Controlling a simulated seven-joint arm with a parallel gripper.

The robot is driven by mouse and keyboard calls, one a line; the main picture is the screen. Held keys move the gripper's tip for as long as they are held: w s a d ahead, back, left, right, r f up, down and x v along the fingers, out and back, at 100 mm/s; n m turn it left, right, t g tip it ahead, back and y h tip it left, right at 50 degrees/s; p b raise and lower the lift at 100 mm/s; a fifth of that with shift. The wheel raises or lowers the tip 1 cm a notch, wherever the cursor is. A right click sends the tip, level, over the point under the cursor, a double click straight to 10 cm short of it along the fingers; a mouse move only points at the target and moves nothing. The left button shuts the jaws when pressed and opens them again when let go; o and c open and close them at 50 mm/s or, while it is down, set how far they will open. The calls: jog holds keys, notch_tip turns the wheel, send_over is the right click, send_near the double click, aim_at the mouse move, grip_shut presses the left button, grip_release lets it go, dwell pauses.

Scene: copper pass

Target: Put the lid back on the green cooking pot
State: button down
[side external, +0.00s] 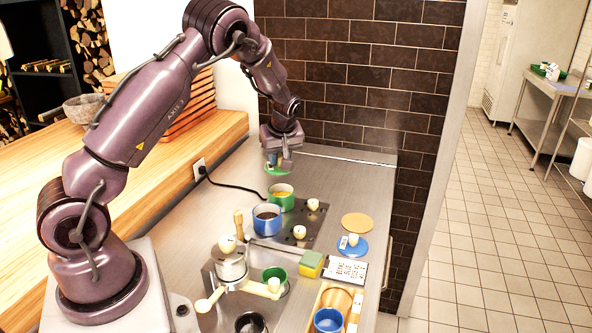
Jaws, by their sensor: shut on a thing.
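The green cooking pot (281,201) stands open at the back of the dark hob, with something orange-yellow inside. My gripper (279,163) points down above the pot, a little behind and to its left in the picture. It is shut on a green lid (277,171), which hangs roughly level above the pot with a visible gap. The fingers hide part of the lid's top, and its knob cannot be made out clearly.
A blue pot (268,224) with dark contents stands close in front of the green pot. A blue lid (352,246) and a tan disc (357,222) lie to the right.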

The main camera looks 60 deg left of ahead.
jog(key=shift+w+d+r, duration=0.1)
jog(key=shift+w, duration=0.1)
jog(key=shift+s+f, duration=0.1)
jog(key=shift+f, duration=3.05)
jog(key=shift+d+f, duration=0.1)
jog(key=shift+f, duration=0.05)
jog(key=shift+c, duration=2)
grip_release()
jog(key=shift+r, duration=3.5)
